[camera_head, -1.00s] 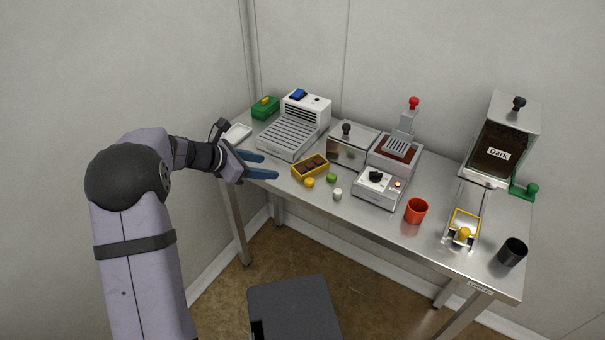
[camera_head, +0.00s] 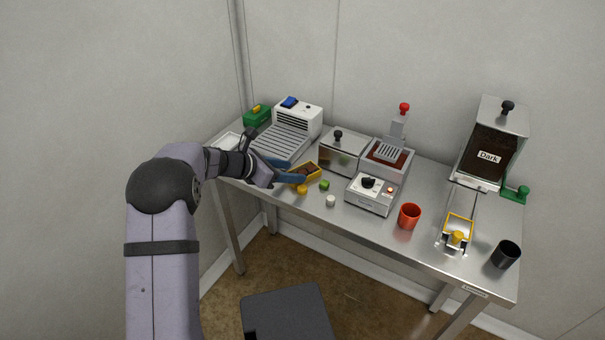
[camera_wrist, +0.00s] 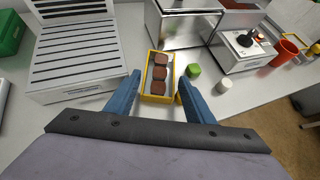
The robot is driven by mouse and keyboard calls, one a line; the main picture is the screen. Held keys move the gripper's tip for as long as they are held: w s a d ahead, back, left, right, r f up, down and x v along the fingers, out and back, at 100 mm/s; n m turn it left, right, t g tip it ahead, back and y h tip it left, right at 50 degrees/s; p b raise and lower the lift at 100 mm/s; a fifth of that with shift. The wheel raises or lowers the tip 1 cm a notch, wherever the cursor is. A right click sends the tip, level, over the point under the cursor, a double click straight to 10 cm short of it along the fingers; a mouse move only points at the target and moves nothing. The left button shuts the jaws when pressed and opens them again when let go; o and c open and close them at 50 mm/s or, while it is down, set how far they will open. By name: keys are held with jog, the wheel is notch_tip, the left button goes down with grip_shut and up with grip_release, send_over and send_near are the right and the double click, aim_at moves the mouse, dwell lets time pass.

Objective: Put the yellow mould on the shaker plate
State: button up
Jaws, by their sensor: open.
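The yellow mould (camera_head: 317,173) is a small rectangular tray on the steel table, holding several brown chocolate pieces. It also shows in the wrist view (camera_wrist: 156,99), between the blue fingers. My gripper (camera_head: 297,171) is open, its fingertips on either side of the mould; in the wrist view (camera_wrist: 159,82) gaps are hard to judge and contact cannot be told. In the head view a finger hides part of the mould. I cannot tell for sure which thing is the shaker plate; a slatted grey platform (camera_head: 277,146) with a white box stands behind left.
A green block (camera_head: 325,185), a white piece (camera_head: 331,201) and a yellow knob (camera_head: 303,189) are close to the mould.

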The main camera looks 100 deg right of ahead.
aim_at(303, 171)
jog(key=shift+p+x, duration=0.3)
jog(key=shift+x, duration=1.6)
jog(key=shift+r, duration=0.1)
jog(key=c, duration=0.8)
jog(key=shift+r, duration=0.2)
jog(key=shift+c, duration=0.2)
notch_tip(303, 171, up, 18)
jog(key=shift+f+p, duration=0.2)
jog(key=shift+p, duration=0.1)
